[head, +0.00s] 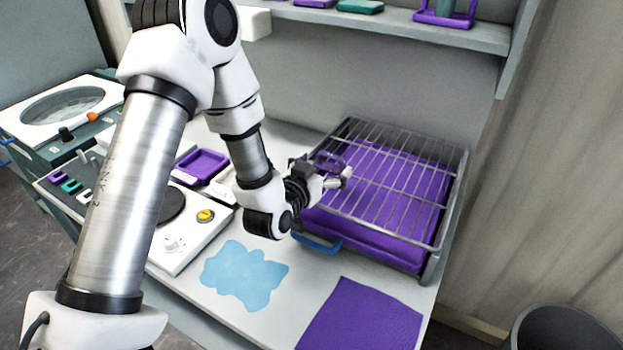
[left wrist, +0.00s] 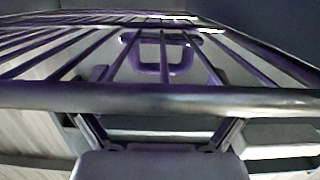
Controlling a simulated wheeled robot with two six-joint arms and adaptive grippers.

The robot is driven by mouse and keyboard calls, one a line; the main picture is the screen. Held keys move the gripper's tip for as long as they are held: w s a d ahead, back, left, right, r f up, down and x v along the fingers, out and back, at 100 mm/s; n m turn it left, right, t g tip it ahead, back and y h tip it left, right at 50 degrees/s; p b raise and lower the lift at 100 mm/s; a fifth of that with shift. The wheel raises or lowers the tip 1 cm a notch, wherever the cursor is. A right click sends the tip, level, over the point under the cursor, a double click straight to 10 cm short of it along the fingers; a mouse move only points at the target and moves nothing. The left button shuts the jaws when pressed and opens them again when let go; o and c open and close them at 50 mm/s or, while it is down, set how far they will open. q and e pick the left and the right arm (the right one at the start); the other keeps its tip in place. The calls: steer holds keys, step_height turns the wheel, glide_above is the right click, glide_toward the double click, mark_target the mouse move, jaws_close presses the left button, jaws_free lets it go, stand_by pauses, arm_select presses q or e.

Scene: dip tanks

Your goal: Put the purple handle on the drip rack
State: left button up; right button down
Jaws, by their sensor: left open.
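The purple handle (head: 328,162), a small ring-like loop, is at the left side of the wire drip rack (head: 400,203), close to my left gripper. In the left wrist view the handle (left wrist: 160,62) shows straight ahead between the fingers, with rack bars crossing the view of it. It looks to lie on the bars; exact contact is hard to tell. My left gripper (head: 337,178) is open at the rack's left edge, its fingers to either side of the rack's near rod (left wrist: 160,97) in the wrist view. My right gripper is not in view.
A purple tray (head: 375,238) lies under the rack. A blue patch (head: 245,275) and a purple cloth (head: 362,318) lie in front. A small purple tray (head: 203,165) and a white control unit (head: 185,238) stand left. A shelf (head: 400,20) runs above.

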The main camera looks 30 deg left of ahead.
arm_select(q)
steer(key=s, duration=0.2)
steer(key=shift+s+b, duration=0.3)
steer(key=shift+s+d+r+p, duration=0.1)
steer(key=shift+s+r+p, duration=0.55)
steer(key=shift+s, duration=0.35)
steer(key=s+p, duration=0.1)
steer(key=p, duration=0.2)
steer(key=s+p, duration=0.2)
steer(key=p, duration=0.2)
steer(key=shift+d+r, duration=0.1)
steer(key=shift+r, duration=0.25)
steer(key=shift+s+f+p, duration=0.35)
steer(key=shift+s, duration=0.1)
